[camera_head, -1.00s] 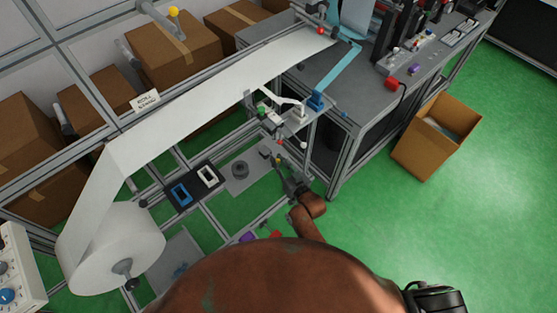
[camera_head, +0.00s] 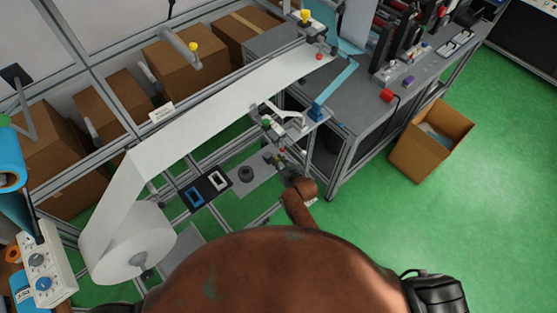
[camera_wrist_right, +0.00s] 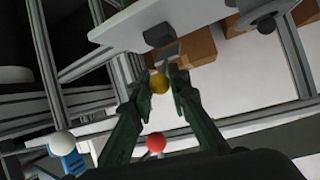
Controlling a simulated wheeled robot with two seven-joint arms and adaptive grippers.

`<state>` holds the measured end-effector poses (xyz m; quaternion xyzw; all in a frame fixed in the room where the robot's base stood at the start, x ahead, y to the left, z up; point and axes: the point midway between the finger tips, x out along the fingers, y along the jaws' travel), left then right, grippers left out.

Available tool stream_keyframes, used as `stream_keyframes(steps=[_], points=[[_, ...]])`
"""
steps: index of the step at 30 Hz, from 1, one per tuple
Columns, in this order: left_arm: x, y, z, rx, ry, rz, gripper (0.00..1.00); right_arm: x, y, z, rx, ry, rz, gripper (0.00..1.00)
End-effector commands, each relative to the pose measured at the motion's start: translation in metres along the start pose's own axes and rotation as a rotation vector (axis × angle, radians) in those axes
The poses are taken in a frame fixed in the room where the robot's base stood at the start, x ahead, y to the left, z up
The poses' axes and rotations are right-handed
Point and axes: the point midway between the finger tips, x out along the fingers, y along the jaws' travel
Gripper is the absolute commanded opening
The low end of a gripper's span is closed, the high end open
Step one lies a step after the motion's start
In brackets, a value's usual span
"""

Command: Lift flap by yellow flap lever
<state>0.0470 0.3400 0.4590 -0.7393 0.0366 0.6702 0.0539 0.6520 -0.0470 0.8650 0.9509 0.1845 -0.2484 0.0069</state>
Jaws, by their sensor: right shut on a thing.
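The yellow flap lever shows as a yellow ball knob (camera_wrist_right: 159,83) in the right wrist view, between the two dark fingers of my right gripper (camera_wrist_right: 158,78). The gripper is shut on this knob. In the head view my right gripper (camera_head: 280,163) is at the frame below the white paper web, at the end of my brown arm. The knob is too small or covered to make out there. A pale plate (camera_wrist_right: 150,20) lies beyond the fingertips in the wrist view; I cannot tell whether it is the flap. My left gripper is not in view.
A paper roll (camera_head: 130,245) feeds a white web (camera_head: 215,95) across the metal frame. A red ball knob (camera_wrist_right: 156,142) and a white ball knob (camera_wrist_right: 62,144) are near my right gripper. An open cardboard box (camera_head: 432,140) stands on the green floor at right.

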Motion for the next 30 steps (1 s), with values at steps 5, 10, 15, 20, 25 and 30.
stream_keyframes(steps=[5,10,15,20,25,30], points=[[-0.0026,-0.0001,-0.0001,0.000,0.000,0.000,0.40,0.0007,-0.0024,-0.0128,-0.003,0.020,-0.003,0.00],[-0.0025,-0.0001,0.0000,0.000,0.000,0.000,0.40,0.0009,-0.0026,-0.0137,-0.003,0.022,-0.003,0.00],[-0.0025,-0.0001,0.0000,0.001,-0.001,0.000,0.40,0.0008,-0.0028,-0.0142,-0.003,0.023,-0.003,0.00],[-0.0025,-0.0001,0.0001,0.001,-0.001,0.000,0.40,0.0008,-0.0025,-0.0129,-0.003,0.020,-0.003,0.24],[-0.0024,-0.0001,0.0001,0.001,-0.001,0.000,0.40,0.0006,-0.0018,-0.0098,-0.002,0.015,-0.002,0.33],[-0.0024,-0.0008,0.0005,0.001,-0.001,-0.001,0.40,0.0005,-0.0014,-0.0082,-0.001,0.012,-0.002,0.33]])
